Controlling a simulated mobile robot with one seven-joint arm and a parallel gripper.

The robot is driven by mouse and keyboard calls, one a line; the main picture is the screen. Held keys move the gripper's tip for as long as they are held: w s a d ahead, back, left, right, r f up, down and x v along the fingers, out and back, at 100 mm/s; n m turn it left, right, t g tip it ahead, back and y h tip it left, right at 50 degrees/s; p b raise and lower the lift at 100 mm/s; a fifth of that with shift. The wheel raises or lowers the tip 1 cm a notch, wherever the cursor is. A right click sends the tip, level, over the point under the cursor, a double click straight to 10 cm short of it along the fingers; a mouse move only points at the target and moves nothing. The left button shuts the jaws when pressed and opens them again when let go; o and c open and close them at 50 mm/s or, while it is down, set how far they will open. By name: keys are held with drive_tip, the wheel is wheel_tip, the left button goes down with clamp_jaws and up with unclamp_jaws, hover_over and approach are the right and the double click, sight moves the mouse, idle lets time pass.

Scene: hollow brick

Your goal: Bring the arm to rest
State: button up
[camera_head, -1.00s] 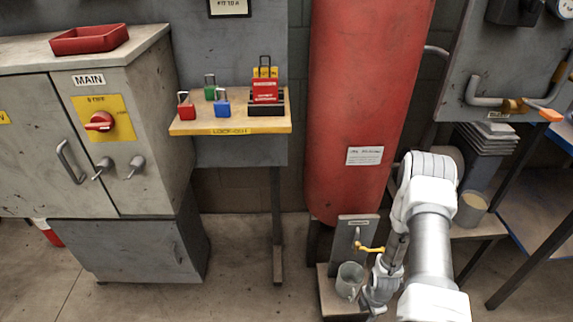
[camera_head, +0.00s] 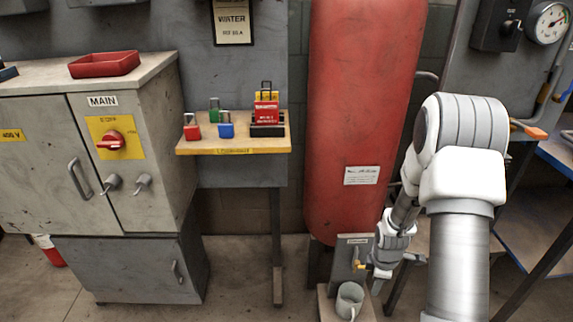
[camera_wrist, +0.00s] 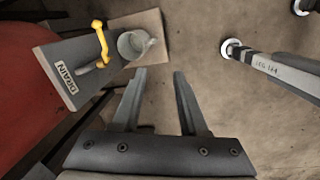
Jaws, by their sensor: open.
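My gripper (camera_wrist: 158,100) is open and empty in the wrist view, its two fingers apart over bare floor. In the head view my gripper (camera_head: 380,272) is small and partly hidden at the end of my white arm, right of the drain stand. The grey drain panel (camera_head: 350,256) with its yellow handle (camera_wrist: 101,40) stands at the foot of the red tank. A grey cup (camera_head: 349,299) sits on a board below it. The cup (camera_wrist: 132,45) also shows in the wrist view, ahead and left of the fingers, apart from them.
The red tank (camera_head: 362,110) stands close left of my arm. A shelf (camera_head: 235,147) holds red, green and blue padlocks. A grey cabinet (camera_head: 120,150) is at the left. A table leg (camera_wrist: 270,65) rises at the right in the wrist view. Floor between is clear.

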drive_tip(key=s+a+r+m+t, duration=0.1)
drive_tip(key=s+a+r+m, duration=0.1)
drive_tip(key=r, duration=0.6)
drive_tip(key=s+a+r+m, duration=0.1)
drive_tip(key=r+m, duration=0.2)
drive_tip(key=r, duration=0.5)
drive_tip(key=s+a+r+m+t, duration=0.1)
drive_tip(key=s+a+r+m, duration=0.1)
drive_tip(key=r, duration=0.6)
drive_tip(key=s+a+r+m+t+p, duration=0.1)
drive_tip(key=s+a+r+m, duration=0.25)
drive_tip(key=s+r, duration=0.4)
drive_tip(key=s+a+r+m+t, duration=0.1)
drive_tip(key=s+a+r+m, duration=0.1)
drive_tip(key=s+r+m, duration=0.5)
wheel_tip(320, 180, up, 21)
drive_tip(key=s+n+p, duration=0.1)
drive_tip(key=n+p, duration=0.1)
drive_tip(key=p, duration=2)
drive_tip(key=shift+r+y+p, duration=0.15)
drive_tip(key=shift+y+p, duration=0.25)
drive_tip(key=shift+d+n, duration=0.15)
drive_tip(key=shift+n, duration=0.1)
